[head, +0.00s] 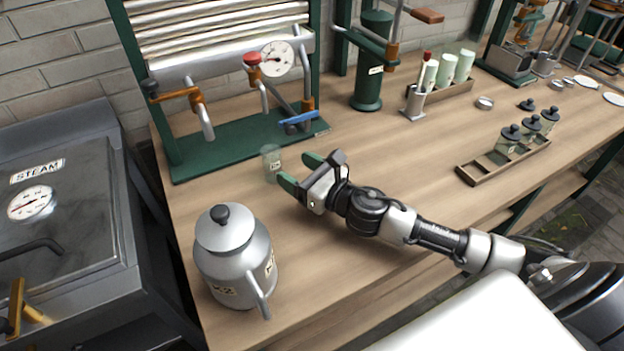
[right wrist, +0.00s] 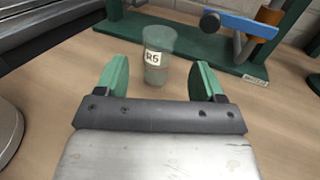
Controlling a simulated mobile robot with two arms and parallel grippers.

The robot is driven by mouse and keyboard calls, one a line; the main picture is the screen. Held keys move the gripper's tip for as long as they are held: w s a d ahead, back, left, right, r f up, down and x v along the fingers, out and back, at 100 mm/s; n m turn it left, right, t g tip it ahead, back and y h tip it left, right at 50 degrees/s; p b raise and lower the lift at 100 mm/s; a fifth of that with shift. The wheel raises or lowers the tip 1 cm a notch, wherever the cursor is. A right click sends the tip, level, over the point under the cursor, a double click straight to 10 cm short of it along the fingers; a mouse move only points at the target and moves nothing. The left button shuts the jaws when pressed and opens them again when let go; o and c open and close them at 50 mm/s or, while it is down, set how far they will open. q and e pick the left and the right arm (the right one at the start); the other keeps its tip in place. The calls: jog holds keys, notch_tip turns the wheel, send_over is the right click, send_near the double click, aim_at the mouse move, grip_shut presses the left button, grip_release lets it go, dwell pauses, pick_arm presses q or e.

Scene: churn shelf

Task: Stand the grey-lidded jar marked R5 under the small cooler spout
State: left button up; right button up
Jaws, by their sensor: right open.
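A clear glass jar (head: 271,163) stands upright on the wooden table, just in front of the cooler's green base (head: 240,148). In the right wrist view the jar (right wrist: 158,58) carries a label that reads R5 or R6, and no grey lid shows on it. My right gripper (head: 300,172) is open; its green fingers point at the jar, which stands just beyond the fingertips, between their lines. The slatted cooler has a left spout (head: 207,120) with an orange handle and a thinner, shorter middle spout (head: 264,98) under a red knob. My left gripper is out of view.
A lidded metal can (head: 232,255) stands at the front left. A blue lever (head: 300,118) sits at the cooler's right. A wooden rack (head: 475,172) holds dark-lidded jars at the right. A small grey disc (head: 484,103) lies behind it. The table between cooler and rack is mostly clear.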

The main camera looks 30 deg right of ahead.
jog(key=v, duration=0.4)
jog(key=shift+s+b, duration=0.1)
jog(key=shift+b, duration=0.2)
